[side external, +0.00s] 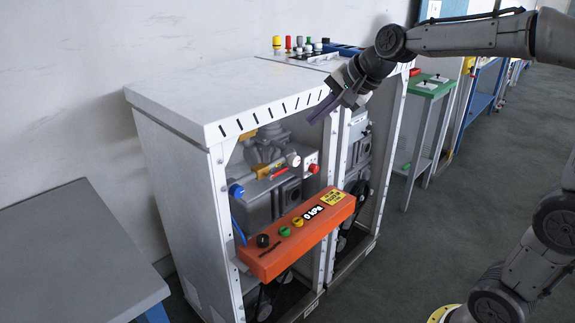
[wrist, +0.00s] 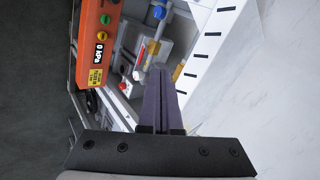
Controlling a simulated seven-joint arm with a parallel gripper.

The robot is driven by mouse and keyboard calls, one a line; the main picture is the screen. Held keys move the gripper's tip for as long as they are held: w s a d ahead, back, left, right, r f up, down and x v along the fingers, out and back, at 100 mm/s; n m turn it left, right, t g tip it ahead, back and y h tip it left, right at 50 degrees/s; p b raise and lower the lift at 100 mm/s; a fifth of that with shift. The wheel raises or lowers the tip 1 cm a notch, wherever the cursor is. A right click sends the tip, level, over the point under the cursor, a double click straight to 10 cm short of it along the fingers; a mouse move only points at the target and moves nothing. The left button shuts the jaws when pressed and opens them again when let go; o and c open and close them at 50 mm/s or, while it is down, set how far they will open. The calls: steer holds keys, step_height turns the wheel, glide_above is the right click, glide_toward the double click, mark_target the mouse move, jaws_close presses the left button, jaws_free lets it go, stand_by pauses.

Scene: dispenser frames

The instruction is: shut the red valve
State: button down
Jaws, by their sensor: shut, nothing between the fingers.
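A red lever handle (side external: 279,173), which looks like the red valve, sits inside the open front of the white cabinet, on the grey machinery above the orange panel. The fingers appear apart from the handle. I cannot tell the valve's exact position.
An orange panel (side external: 272,253) reading 0 kPa, with several buttons, juts out below. A yellow handle (side external: 262,171), a blue knob (side external: 236,190) and a round red knob (side external: 313,168) are close by. The cabinet's slotted top edge (side external: 265,117) overhangs. The front floor is clear.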

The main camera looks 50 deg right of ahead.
mark_target(283, 170)
steer(key=w+d+f+m+g, duration=0.1)
steer(key=w+d+f+m, duration=0.2)
steer(key=w+d+f, duration=0.6)
step_height(283, 170, down, 2)
steer(key=shift+w+f+g, duration=0.2)
steer(key=shift+f+g, duration=0.05)
steer(key=shift+g, duration=0.15)
steer(key=x, duration=1.4)
steer(key=shift+d, duration=0.3)
